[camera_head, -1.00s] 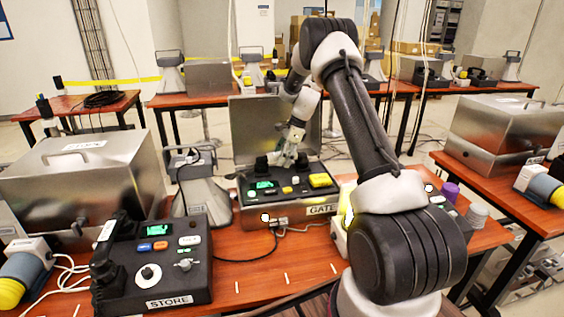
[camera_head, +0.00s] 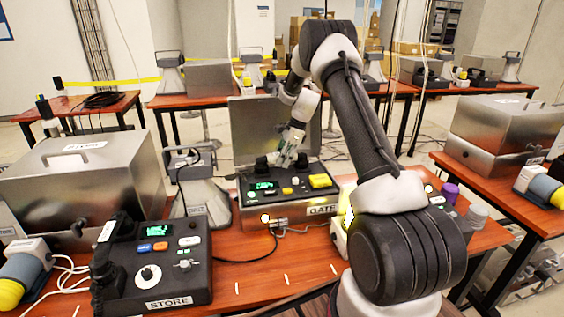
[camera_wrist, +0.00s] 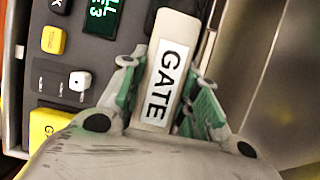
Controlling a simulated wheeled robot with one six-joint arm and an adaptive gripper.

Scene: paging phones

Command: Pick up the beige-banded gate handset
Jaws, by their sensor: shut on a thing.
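The gate handset shows in the wrist view as a beige band (camera_wrist: 163,90) with a white GATE label. My gripper (camera_wrist: 165,75) is shut across this band, with a green-padded finger on each side. In the head view my gripper (camera_head: 288,158) is at the back edge of the GATE phone unit (camera_head: 322,210), which has a green display and several buttons. Dark rounded ends of the handset (camera_head: 261,164) show on either side of my gripper. The handset appears to be still at its cradle; I cannot tell whether it is clear of it.
An open metal lid (camera_head: 248,125) stands behind the gate unit. A grey horn speaker (camera_head: 199,190) is to its left. The STORE phone (camera_head: 165,262) with its black handset is at front left. A closed metal case (camera_head: 85,185) is behind that. Cables lie on the table.

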